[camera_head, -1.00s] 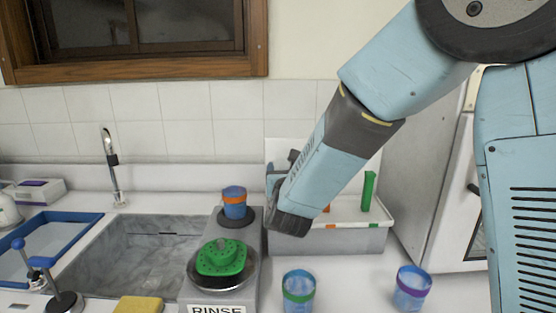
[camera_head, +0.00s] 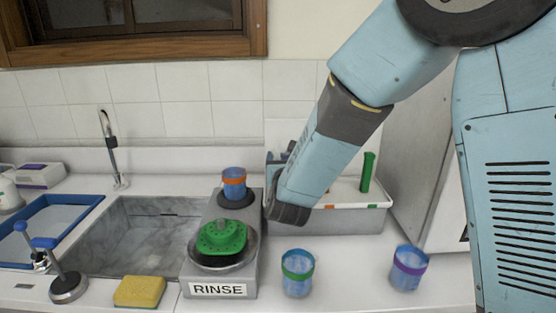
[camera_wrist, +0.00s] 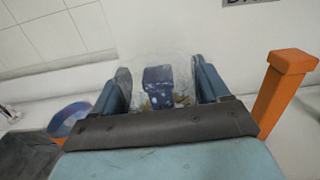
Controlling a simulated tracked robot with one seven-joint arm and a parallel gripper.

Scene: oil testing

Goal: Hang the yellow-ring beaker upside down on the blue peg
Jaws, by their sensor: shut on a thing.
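In the wrist view, my gripper (camera_wrist: 162,88) is shut on a clear beaker (camera_wrist: 140,60), with yellow bits at its lower part consistent with the yellow ring. A blue peg (camera_wrist: 158,75) shows through or inside the clear wall, between the fingers. I cannot tell whether the beaker rests on the peg or is above it, nor clearly which way up it is. The drying rack (camera_head: 345,222) stands behind my forearm.
An orange peg (camera_wrist: 282,85) stands close right of my gripper. A green peg (camera_head: 367,172) is at the rack's right. The green-ring beaker (camera_head: 297,272) and purple-ring beaker (camera_head: 408,267) stand on the counter. The orange-ring beaker (camera_head: 234,183) sits on the rinse station (camera_head: 218,290), left.

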